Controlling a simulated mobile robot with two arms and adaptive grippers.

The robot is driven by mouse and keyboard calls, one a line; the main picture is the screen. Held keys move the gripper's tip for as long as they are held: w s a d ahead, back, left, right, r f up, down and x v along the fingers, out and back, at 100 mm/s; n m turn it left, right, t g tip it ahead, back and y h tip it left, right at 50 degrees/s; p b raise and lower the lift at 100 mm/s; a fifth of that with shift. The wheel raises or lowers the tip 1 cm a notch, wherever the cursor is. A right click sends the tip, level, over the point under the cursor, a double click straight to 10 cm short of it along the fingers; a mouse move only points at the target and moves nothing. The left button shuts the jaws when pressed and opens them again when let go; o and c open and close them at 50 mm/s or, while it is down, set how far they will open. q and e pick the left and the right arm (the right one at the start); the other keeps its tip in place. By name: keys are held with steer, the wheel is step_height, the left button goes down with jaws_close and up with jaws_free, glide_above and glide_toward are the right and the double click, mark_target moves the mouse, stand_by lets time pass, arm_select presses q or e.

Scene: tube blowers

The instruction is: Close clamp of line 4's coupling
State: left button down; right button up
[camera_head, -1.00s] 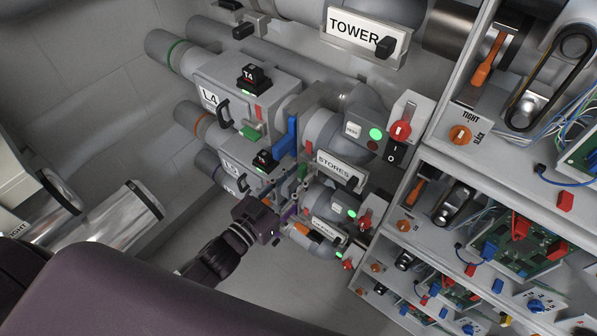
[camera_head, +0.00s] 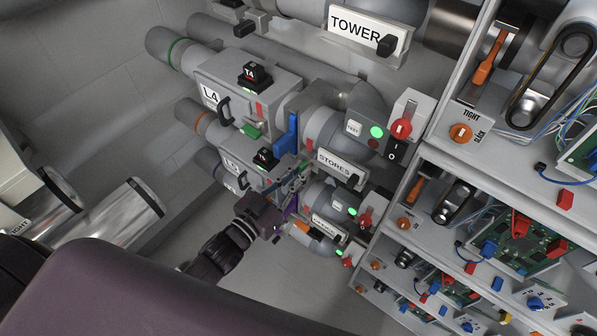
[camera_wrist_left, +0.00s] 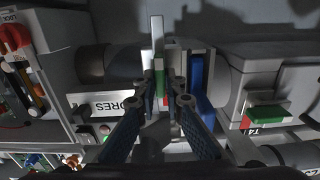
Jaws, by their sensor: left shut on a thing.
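My left gripper (camera_head: 287,185) is below the blue lever. In the left wrist view its two fingertips (camera_wrist_left: 174,88) are close together at a green handle (camera_wrist_left: 159,82), just left of the blue lever. The fingers look shut on the green handle, though they partly hide the contact. My right gripper is not in view.
The STORES sign (camera_head: 338,167) and a switch panel with a red knob (camera_head: 401,130) are close to the right. Shelves with circuit boards (camera_head: 525,240) fill the right side. More lines run close below L4.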

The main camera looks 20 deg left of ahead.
arm_select(q)
steer(key=shift+m, duration=0.3)
steer(key=shift+s+d+f+m+b, duration=0.15)
steer(key=shift+m+b, duration=0.4)
steer(key=shift+m, duration=3.7)
steer(key=shift+w+d+f+m+b, duration=0.15)
steer(key=shift+m+b, duration=0.4)
steer(key=shift+m, duration=3.7)
steer(key=shift+s, duration=0.1)
steer(key=c, duration=2)
jaws_free()
steer(key=v, duration=1.2)
